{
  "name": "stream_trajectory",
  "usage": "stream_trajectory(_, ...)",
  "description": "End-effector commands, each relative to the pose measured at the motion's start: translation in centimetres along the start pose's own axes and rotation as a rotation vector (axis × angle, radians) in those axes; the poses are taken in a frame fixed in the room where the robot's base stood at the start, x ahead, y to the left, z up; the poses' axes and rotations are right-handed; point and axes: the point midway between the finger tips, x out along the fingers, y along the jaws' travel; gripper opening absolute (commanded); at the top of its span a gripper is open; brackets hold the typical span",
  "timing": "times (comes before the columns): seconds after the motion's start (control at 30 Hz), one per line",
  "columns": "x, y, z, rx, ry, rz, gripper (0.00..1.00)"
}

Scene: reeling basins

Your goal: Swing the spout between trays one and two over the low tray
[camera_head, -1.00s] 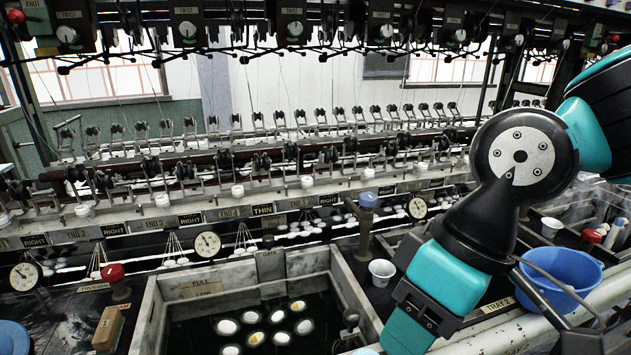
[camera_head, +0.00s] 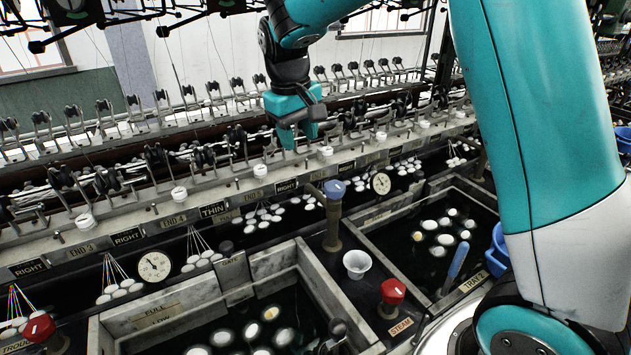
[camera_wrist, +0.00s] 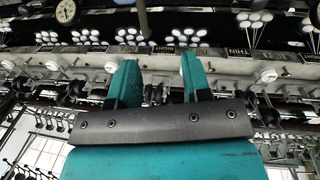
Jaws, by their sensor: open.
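The spout (camera_head: 334,215) is an upright brown pipe with a blue knob on top and a short side arm reaching left. It stands on the dark strip between two stone-rimmed trays. The left tray (camera_head: 284,262), with FULL and LOW marks, and the right tray (camera_head: 375,237), next to the TRAY 2 label, both hold dark water and pale cocoons. My gripper (camera_head: 303,143) is above and behind the spout, over the reel rail, apart from the spout. In the wrist view its two teal fingers (camera_wrist: 156,68) are spread with nothing between them.
A white cup (camera_head: 357,264) and a red steam knob (camera_head: 392,291) stand on the strip near the spout. Dial gauges (camera_head: 154,266) and fine hanging threads line the trough behind. My arm blocks the right side of the head view.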

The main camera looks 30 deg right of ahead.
Motion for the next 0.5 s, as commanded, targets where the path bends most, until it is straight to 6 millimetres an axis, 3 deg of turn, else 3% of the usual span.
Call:
stream_trajectory(0.03, 0.2, 1.0, -1.3, 0.036, -0.016, 0.020, 0.44)
stream_trajectory(0.17, 1.0, 2.7, -3.0, 0.100, -0.038, 0.054, 0.44)
stream_trajectory(0.37, 3.0, 3.2, -3.2, 0.116, -0.046, 0.063, 0.44)
stream_trajectory(0.5, 5.8, 3.4, -3.0, 0.116, -0.048, 0.063, 0.44)
